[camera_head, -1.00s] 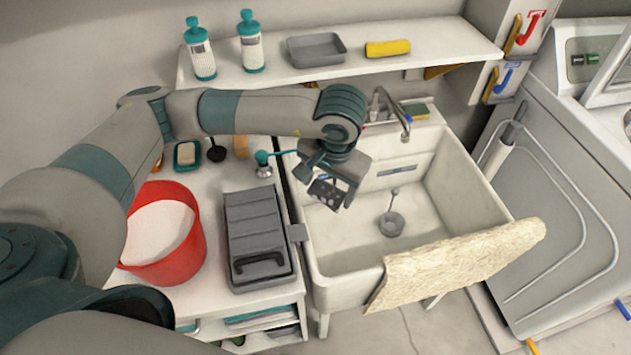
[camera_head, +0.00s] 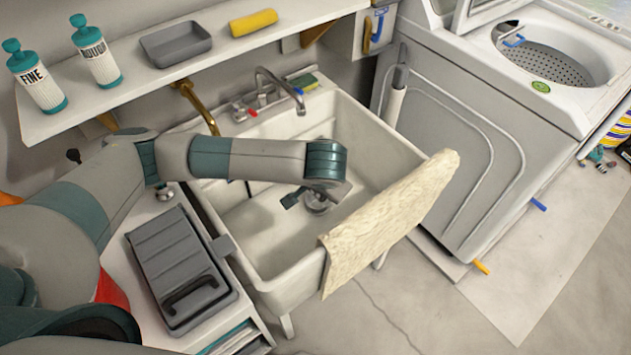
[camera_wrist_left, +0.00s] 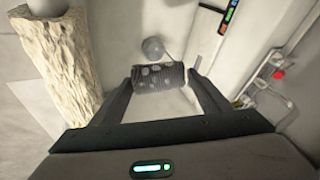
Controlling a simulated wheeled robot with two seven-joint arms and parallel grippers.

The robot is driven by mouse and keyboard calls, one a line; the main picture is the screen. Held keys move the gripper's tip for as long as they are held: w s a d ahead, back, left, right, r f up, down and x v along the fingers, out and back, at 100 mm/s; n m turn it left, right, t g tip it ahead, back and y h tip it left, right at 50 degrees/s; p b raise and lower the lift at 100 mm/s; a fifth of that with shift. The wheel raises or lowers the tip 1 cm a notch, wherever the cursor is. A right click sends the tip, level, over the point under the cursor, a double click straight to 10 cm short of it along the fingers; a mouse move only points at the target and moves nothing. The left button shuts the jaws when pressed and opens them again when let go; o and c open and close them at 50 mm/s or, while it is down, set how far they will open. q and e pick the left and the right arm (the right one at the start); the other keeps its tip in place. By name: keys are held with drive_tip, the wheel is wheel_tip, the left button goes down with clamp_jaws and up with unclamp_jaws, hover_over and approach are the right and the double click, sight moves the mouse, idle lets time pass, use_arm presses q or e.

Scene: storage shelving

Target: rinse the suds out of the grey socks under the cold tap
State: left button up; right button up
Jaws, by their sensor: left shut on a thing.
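A dark grey bundle with pale spots, which looks like the grey socks (camera_wrist_left: 158,76), is held across my left gripper (camera_wrist_left: 160,88) in the left wrist view. The fingers close on its two ends. In the head view my left forearm reaches over the white sink (camera_head: 258,255), and its wrist hides most of the gripper and bundle. The tap (camera_head: 278,86) stands at the sink's back, with a red mark on one side and a blue mark on the other. I see no water stream. My right gripper is not in view.
A cream towel (camera_head: 388,225) hangs over the sink's front edge. A grey lidded case (camera_head: 178,265) sits on the counter to the left. The open washing machine (camera_head: 480,140) stands to the right.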

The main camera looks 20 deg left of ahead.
use_arm(q)
drive_tip(key=shift+w+a, duration=0.1)
drive_tip(key=shift+w, duration=0.05)
drive_tip(key=shift+w+a+f+b, duration=0.15)
drive_tip(key=shift+w+a, duration=0.1)
drive_tip(key=shift+w, duration=0.35)
drive_tip(key=shift+w+a+f+b, duration=0.15)
drive_tip(key=shift+w+a, duration=0.05)
drive_tip(key=shift+w, duration=0.45)
drive_tip(key=shift+w+a+f+b, duration=0.15)
drive_tip(key=shift+w+a, duration=0.1)
drive_tip(key=shift+w, duration=0.35)
drive_tip(key=w+a+f+b, duration=0.2)
drive_tip(key=w+b, duration=0.3)
drive_tip(key=w, duration=0.4)
drive_tip(key=shift+a, duration=0.7)
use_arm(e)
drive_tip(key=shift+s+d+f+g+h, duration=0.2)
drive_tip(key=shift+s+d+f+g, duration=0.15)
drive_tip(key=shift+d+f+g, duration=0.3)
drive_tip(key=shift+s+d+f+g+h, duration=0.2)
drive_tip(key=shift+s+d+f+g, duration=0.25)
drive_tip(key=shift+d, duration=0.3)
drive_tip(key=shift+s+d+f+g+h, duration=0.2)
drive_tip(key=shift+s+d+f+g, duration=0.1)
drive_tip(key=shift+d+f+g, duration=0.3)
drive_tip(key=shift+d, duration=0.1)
